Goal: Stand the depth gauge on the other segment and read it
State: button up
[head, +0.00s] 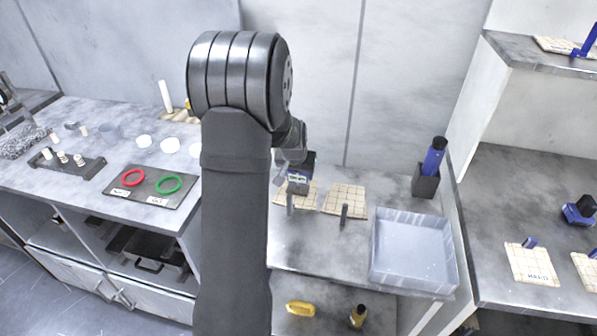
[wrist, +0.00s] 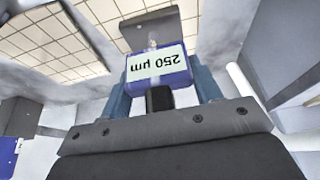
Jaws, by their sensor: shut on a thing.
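My gripper (head: 297,172) is shut on the depth gauge (head: 303,166), a blue block with a pale display. In the wrist view the gauge (wrist: 160,84) sits between the two blue fingers (wrist: 160,72), and its display reads 250 µm, upside down. In the head view the gauge is over the left tan gridded segment (head: 309,201); I cannot tell whether it touches. The right gridded segment (head: 350,193) lies beside it, clear on top. Gridded surface (wrist: 45,45) also shows at the upper left of the wrist view.
Short dark posts (head: 344,214) stand by the front edges of the segments. A clear tray (head: 413,250) is to the right, and a dark holder (head: 425,182) with a blue tool stands behind it. Red (head: 133,177) and green (head: 168,184) rings lie on a dark mat at left.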

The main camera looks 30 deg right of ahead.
jog(key=shift+f, duration=0.1)
jog(key=o, duration=1.2)
jog(key=v, duration=1.2)
jog(key=x, duration=1.1)
jog(key=shift+w+d+f, duration=0.1)
jog(key=shift+d+f, duration=0.05)
jog(key=shift+f, duration=0.15)
jog(key=shift+w+d+r, duration=0.1)
jog(key=shift+r, duration=1.5)
